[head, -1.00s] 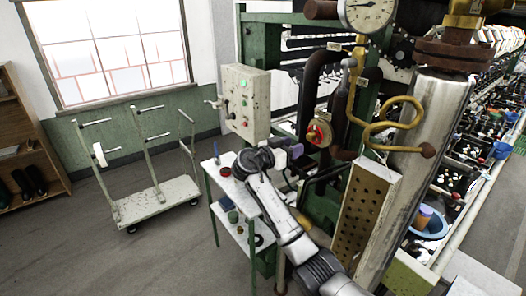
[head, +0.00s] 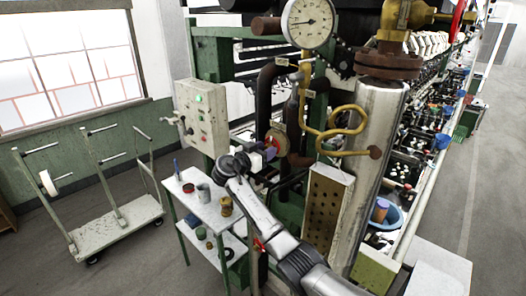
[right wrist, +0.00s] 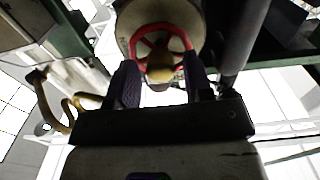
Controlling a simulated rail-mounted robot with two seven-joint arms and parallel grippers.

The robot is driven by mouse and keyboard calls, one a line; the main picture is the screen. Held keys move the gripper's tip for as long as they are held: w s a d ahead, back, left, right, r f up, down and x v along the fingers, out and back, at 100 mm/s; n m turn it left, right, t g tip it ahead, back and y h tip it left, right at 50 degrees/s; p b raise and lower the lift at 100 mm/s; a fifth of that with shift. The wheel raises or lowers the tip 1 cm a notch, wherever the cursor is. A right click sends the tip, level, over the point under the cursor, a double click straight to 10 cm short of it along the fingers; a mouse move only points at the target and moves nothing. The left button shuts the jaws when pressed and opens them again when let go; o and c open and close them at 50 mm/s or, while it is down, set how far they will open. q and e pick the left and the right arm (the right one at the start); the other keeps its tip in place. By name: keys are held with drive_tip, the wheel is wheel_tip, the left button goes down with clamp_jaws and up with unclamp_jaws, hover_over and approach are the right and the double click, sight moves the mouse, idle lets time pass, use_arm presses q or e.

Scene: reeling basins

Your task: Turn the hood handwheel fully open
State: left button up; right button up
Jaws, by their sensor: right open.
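A small red handwheel (head: 275,141) is on the dark pipework, partly hidden behind my right gripper (head: 267,150). In the right wrist view the handwheel (right wrist: 187,37) has a red rim, spokes and a brass-coloured hub, with a pale round body behind it. My right gripper (right wrist: 162,76) is open there, its two dark fingers on either side of the wheel's lower part. Nothing is gripped between them. I cannot tell whether the fingers touch the rim. My left gripper is not in view.
A grey control box (head: 203,117) and a small white table (head: 200,212) with cups stand left of my right arm. A pressure gauge (head: 307,22), curved yellow pipe (head: 345,118) and thick metal column (head: 372,150) are close on the right. A trolley (head: 118,225) stands left on open floor.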

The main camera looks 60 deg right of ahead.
drive_tip(key=shift+c, duration=0.3)
drive_tip(key=c, duration=0.7)
drive_tip(key=n+p, duration=0.8)
drive_tip(key=p, duration=0.1)
drive_tip(key=r+n+p, duration=0.1)
drive_tip(key=n+p, duration=0.3)
drive_tip(key=p, duration=0.1)
drive_tip(key=shift+n, duration=0.3)
drive_tip(key=shift+f+n, duration=0.35)
drive_tip(key=shift+n, duration=0.45)
drive_tip(key=n, duration=1.4)
drive_tip(key=shift+f+n+b, duration=0.1)
drive_tip(key=shift+n+b, duration=0.25)
drive_tip(key=shift+n, duration=0.05)
drive_tip(key=o, duration=0.8)
drive_tip(key=shift+c, duration=0.2)
